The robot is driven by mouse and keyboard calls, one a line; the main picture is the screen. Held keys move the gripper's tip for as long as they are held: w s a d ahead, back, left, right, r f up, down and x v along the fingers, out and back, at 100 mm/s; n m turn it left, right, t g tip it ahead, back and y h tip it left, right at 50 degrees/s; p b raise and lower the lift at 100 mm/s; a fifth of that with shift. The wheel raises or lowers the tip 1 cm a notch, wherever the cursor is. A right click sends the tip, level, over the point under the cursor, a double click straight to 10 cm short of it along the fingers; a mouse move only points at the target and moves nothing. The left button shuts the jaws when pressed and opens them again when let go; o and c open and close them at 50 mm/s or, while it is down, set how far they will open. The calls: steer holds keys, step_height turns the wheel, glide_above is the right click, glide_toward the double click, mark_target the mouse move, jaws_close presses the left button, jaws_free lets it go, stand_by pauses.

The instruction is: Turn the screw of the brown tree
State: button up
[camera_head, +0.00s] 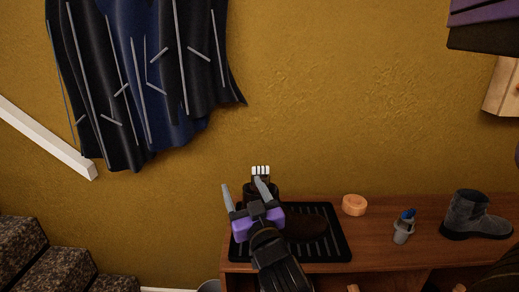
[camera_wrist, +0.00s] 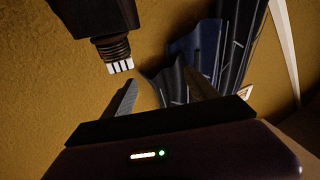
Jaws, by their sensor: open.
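A dark brown upright thing (camera_head: 262,188), possibly the tree, stands behind my gripper near the back of the black tray. Its pale, dark-striped top (camera_head: 261,170) shows above the gripper. The wrist view, tilted over, shows its dark body (camera_wrist: 95,15), a ribbed neck like a screw (camera_wrist: 112,48) and the pale striped end (camera_wrist: 120,66). My gripper (camera_head: 245,193) is open, with fingers apart and nothing between them. In the wrist view the fingers (camera_wrist: 160,95) are beside the striped end and seem not to touch it. The gripper hides the thing's lower part in the head view.
The ribbed black tray (camera_head: 343,240) lies on a wooden bench (camera_head: 375,235) with a dark brown shoe-like thing (camera_head: 307,228). To the right are an orange round thing (camera_head: 354,205), a grey holder (camera_head: 403,232) and a grey boot (camera_head: 475,216). Dark clothes (camera_head: 135,80) hang upper left.

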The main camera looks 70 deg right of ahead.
mark_target(261, 167)
steer(key=d+r+g, duration=0.1)
steer(key=d, duration=0.1)
steer(key=d+m+g+h, duration=0.1)
steer(key=s+d+r+m+g, duration=0.1)
steer(key=d, duration=0.1)
steer(key=shift+d+r+h+p, duration=0.3)
steer(key=shift+s+d+f+m+g, duration=0.35)
steer(key=shift+f+m+g, duration=0.15)
steer(key=shift+f, duration=0.1)
steer(key=shift+s+d+f+m+g, duration=0.25)
steer(key=shift+d+f+m+g, duration=0.15)
steer(key=shift+f+g, duration=0.15)
steer(key=p+x, duration=0.1)
steer(key=x, duration=0.6)
steer(key=shift+w+d+f, duration=0.15)
steer(key=shift+w+d, duration=0.05)
